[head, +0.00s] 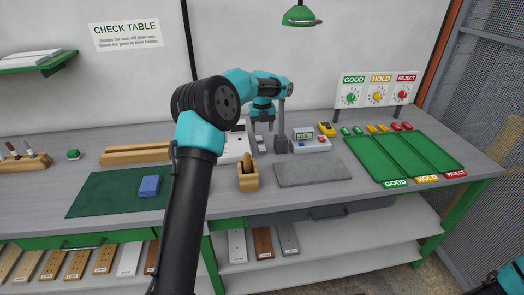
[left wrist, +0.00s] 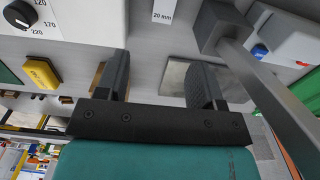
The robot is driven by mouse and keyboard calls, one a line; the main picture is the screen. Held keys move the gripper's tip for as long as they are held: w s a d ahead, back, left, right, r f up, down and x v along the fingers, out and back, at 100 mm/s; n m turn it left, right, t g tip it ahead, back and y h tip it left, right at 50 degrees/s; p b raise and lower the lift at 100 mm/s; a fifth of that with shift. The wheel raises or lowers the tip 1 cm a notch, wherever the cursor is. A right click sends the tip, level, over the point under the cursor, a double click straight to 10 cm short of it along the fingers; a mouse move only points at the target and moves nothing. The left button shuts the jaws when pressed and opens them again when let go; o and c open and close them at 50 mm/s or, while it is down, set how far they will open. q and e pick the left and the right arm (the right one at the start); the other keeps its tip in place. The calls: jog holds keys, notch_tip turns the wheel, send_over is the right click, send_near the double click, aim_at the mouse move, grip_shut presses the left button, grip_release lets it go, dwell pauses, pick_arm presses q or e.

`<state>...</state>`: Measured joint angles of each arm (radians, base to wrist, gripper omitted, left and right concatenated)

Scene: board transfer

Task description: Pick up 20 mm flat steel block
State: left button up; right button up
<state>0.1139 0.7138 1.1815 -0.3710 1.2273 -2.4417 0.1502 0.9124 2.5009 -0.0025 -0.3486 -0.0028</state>
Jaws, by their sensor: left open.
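The flat steel block, labelled "20 mm" (left wrist: 165,12), shows at the top edge of the left wrist view, only partly in frame. In the head view it appears as a small light piece (head: 261,144) on the bench beside the gauge stand. My left gripper (head: 262,124) points down near it, with its fingers apart. In the left wrist view, the open gripper (left wrist: 162,82) has nothing held between its fingers, and the block lies beyond the fingertips. I cannot tell the exact height of the fingers over the bench. My right gripper is not in view.
The grey gauge stand (head: 281,125) rises close to the right of my left gripper, beside a digital readout (head: 305,134). A wooden holder (head: 248,180) and grey plate (head: 313,171) lie nearer. A blue block (head: 149,186) sits on the green mat (head: 105,196). Green sorting trays (head: 403,158) stand right.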

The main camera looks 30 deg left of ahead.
pick_arm(q)
send_over(262, 150)
notch_tip(262, 150, down, 6)
jog(key=shift+r, duration=0.15)
jog(key=shift+w+f, duration=0.1)
jog(key=shift+f, duration=2.45)
jog(key=shift+c, duration=0.3)
jog(key=c, duration=1.1)
